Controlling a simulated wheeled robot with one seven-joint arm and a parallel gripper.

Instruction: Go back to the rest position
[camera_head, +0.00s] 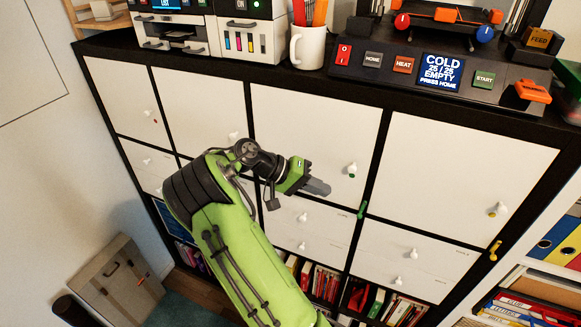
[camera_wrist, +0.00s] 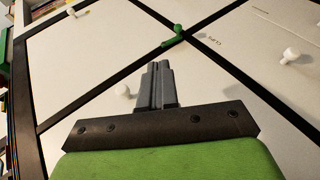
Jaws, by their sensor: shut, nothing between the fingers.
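My gripper (camera_head: 318,187) is at the end of my green arm, in front of the white doors of the black shelf unit (camera_head: 336,85). Its grey fingers lie together and hold nothing. They also show in the wrist view (camera_wrist: 157,84), pointing toward the shelf front. In the head view the fingertips are just left of and below a white door knob (camera_head: 351,169); whether they touch the door I cannot tell. A green handle (camera_wrist: 174,35) shows beyond the fingers in the wrist view.
On the shelf top stand a printer (camera_head: 248,37), a white mug (camera_head: 308,47) with pens, and a machine with a blue display (camera_head: 441,71). Books (camera_head: 325,283) fill lower compartments. A grey panel (camera_head: 116,282) leans at lower left.

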